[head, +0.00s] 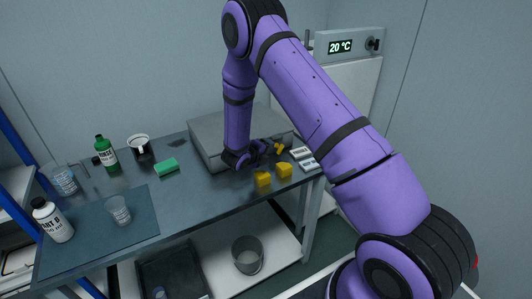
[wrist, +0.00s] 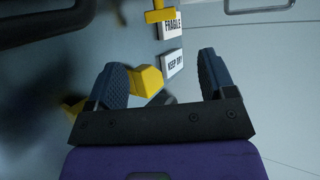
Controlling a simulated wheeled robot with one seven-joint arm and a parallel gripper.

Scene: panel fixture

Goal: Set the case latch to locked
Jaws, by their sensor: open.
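The case (head: 205,137) is a flat grey box lying on the bench, partly hidden behind my arm. A small yellow T-shaped piece, which looks like its latch (head: 279,148), shows at the case's front right. In the wrist view, the yellow latch (wrist: 160,14) is at the top edge and partly cut off, so I cannot tell its setting. My gripper (head: 256,157) is at the case's front side, to the left of the latch. In the wrist view, my gripper (wrist: 162,77) is open, fingers apart, with the latch beyond the fingertips and no contact visible.
Yellow blocks (head: 263,180) (head: 284,170) stand on the bench in front of the gripper; one yellow block (wrist: 148,80) shows beside the left finger. FRAGILE (head: 300,153) and KEEP DRY (head: 309,164) labels lie to the right. A green sponge (head: 166,167) and bottles are left.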

